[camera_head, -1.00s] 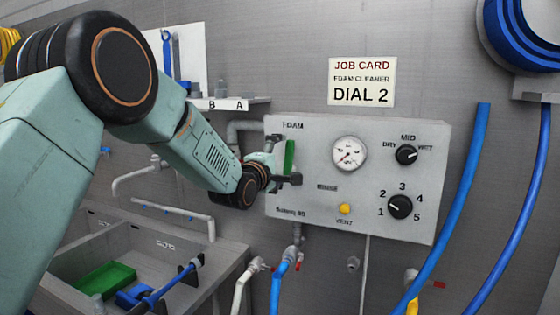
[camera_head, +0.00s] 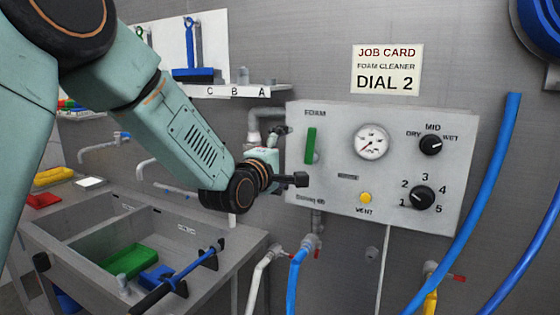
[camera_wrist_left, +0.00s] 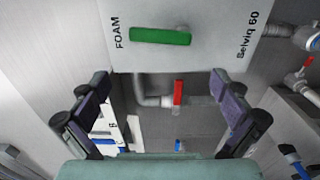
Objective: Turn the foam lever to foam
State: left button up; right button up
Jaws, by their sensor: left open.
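The foam lever is a green bar (camera_head: 310,146) on the left side of the grey control panel (camera_head: 330,190), under the word FOAM. It stands upright in the head view. In the left wrist view the green lever (camera_wrist_left: 160,36) lies ahead of the fingers, apart from them. My left gripper (camera_head: 288,155) is at the panel's left edge, just left of and below the lever. In the left wrist view its two fingers (camera_wrist_left: 165,100) are spread wide with nothing between them. My right gripper is not in view.
The panel also has a gauge (camera_head: 371,141), a DRY/MID/WET knob (camera_head: 430,145), a numbered dial (camera_head: 422,197) and a yellow vent button (camera_head: 365,198). Pipes with a red valve handle (camera_wrist_left: 178,92) run below it. A sink (camera_head: 90,235) stands lower left.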

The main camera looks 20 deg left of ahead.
pick_arm(q)
jog(key=shift+s, duration=1.75)
jog(key=shift+c, duration=0.3)
